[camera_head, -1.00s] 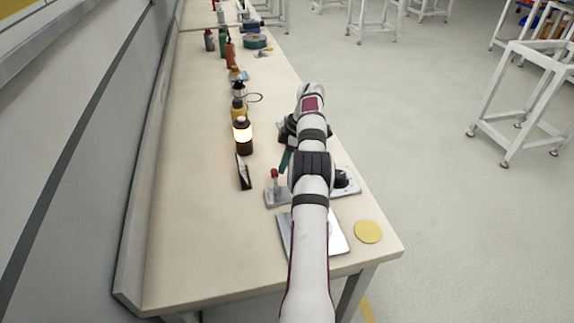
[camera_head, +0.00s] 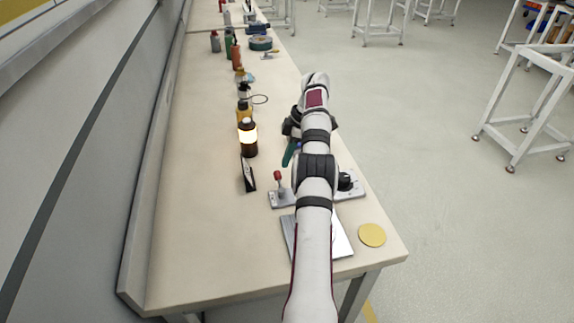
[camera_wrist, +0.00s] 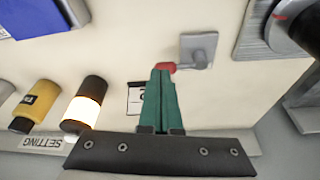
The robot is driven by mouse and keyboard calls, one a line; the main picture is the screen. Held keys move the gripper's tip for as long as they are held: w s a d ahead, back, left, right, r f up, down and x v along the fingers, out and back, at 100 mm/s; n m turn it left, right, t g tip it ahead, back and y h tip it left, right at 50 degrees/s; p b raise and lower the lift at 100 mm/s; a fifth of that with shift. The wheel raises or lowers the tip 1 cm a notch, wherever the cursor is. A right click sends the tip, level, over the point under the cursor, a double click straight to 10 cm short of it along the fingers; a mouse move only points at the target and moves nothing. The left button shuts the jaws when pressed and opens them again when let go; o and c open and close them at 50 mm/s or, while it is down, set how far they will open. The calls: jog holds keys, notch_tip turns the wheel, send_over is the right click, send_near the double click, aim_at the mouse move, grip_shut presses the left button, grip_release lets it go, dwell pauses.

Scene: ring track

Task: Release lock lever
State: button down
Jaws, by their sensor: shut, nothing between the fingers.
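The lock lever (camera_head: 278,178) has a red knob on a thin stem and stands roughly upright on a small grey base plate (camera_head: 279,200), left of my arm. In the wrist view its red knob (camera_wrist: 167,66) shows at the fingertips, with the base plate (camera_wrist: 199,47) just beyond to the right. My gripper (camera_wrist: 160,70) has teal fingers, closed together with nothing between them. The fingertips overlap the knob's edge in this view; I cannot tell whether they touch it. In the head view the gripper (camera_head: 290,154) is partly hidden by my wrist and lies beyond the lever.
A black knob on a plate (camera_head: 346,182) and a metal plate (camera_head: 340,240) lie by my arm. A yellow disc (camera_head: 372,235) is near the right edge. The table's left front is clear.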

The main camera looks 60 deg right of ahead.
jog(key=s+r, duration=0.8)
jog(key=s, duration=0.3)
jog(key=shift+s+d, duration=0.3)
jog(key=shift+s, duration=0.05)
jog(key=shift+f, duration=0.1)
jog(key=w+a+r+m+g, duration=0.1)
jog(key=w+a+r, duration=0.2)
jog(key=w+a, duration=0.35)
jog(key=w+a+r+m, duration=0.2)
jog(key=w+a+r, duration=0.1)
jog(key=a, duration=0.6)
jog(key=a+r+m, duration=0.2)
jog(key=a+m, duration=0.1)
jog(key=a, duration=1.4)
jog(key=s+a+f+m+g, duration=0.1)
jog(key=s+a+f+m, duration=0.2)
jog(key=s+a, duration=0.5)
jog(key=s+a+f+m+g, duration=0.1)
jog(key=s+a+f+m, duration=0.2)
jog(key=s+a, duration=0.6)
jog(key=shift+a+f, duration=0.65)
jog(key=shift+a, duration=0.3)
jog(key=shift+w, duration=0.1)
